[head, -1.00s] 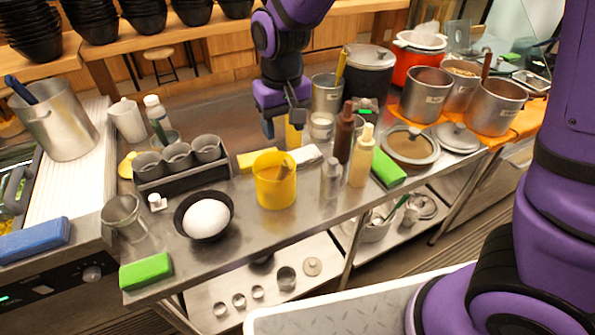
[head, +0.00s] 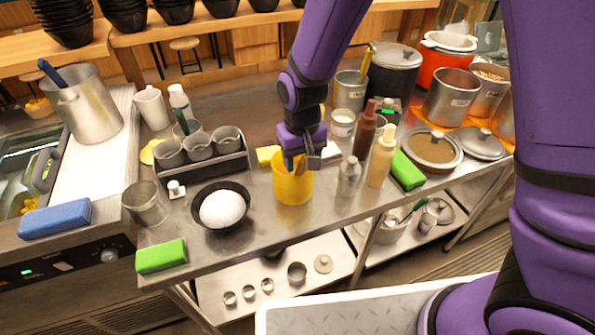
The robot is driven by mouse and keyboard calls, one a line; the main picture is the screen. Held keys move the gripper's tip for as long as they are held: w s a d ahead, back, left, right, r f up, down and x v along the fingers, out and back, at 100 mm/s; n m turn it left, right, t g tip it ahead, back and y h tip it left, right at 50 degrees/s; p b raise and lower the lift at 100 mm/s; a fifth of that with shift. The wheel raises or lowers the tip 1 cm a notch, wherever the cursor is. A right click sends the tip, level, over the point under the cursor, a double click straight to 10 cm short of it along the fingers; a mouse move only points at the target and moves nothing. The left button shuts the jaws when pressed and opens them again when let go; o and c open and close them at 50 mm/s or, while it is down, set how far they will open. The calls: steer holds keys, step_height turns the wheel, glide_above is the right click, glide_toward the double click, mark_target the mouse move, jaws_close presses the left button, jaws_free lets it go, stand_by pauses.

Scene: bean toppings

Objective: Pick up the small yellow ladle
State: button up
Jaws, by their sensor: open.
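My gripper (head: 301,163) is open, its fingers pointing down at the rim of a yellow cup (head: 293,187) on the metal counter. One finger overlaps the cup's opening, and I cannot tell whether it is inside or above it. The gripper hides most of the cup's contents, so no ladle shows clearly there. A thin yellow handle (head: 366,62) stands up from a metal pot (head: 350,92) farther back; its lower end is hidden. I cannot tell whether it is the small yellow ladle.
A black bowl with a white egg-like thing (head: 222,209) sits left of the cup. A tray of grey cups (head: 198,146) stands behind it. A grey-capped bottle (head: 348,178), a brown bottle (head: 365,135) and a cream bottle (head: 381,158) stand close on the right.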

steer(key=shift+f, duration=0.5)
jaws_close()
steer(key=shift+r, duration=0.15)
